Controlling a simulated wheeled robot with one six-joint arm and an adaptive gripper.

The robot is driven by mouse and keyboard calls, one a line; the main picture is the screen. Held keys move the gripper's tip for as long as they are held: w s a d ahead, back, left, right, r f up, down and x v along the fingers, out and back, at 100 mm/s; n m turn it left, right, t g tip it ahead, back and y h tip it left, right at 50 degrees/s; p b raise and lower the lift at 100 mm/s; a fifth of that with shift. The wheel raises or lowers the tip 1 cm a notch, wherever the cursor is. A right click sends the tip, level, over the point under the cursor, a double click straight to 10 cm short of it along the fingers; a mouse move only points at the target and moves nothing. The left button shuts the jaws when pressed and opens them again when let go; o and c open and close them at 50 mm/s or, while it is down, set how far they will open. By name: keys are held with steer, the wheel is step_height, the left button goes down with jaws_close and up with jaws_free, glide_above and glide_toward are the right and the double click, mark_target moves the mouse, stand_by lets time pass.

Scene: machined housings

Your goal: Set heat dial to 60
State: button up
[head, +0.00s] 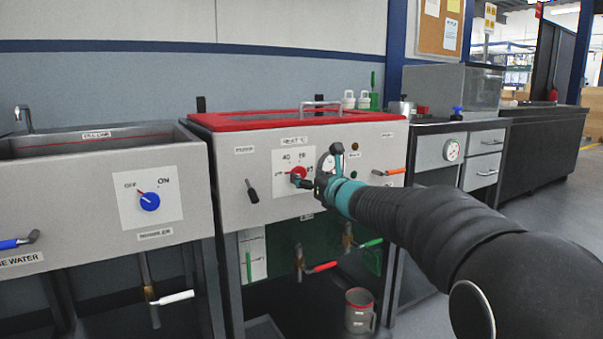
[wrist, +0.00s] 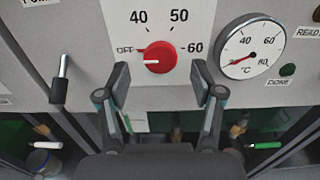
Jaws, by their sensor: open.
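The red heat dial (wrist: 159,57) sits on a white plate marked OFF, 40, 50 and 60. Its pointer line is toward OFF, at the left. In the head view the red heat dial (head: 298,173) is on the front panel of the red-rimmed tank. My gripper (wrist: 160,82) is open, with one finger on each side below the dial in the wrist view, and nothing is between the fingers. In the head view my gripper (head: 312,184) is at the panel, just right of the dial. I cannot tell whether a finger touches the dial.
A temperature gauge (wrist: 250,50) in °C is right of the dial, with a green DONE lamp (wrist: 288,70) beyond it. A black lever (wrist: 61,80) sticks out at the left. A blue dial (head: 149,201) is on the left tank. A mug (head: 359,310) stands below.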

mark_target(300, 173)
steer(key=shift+x, duration=2)
steer(key=c, duration=1.1)
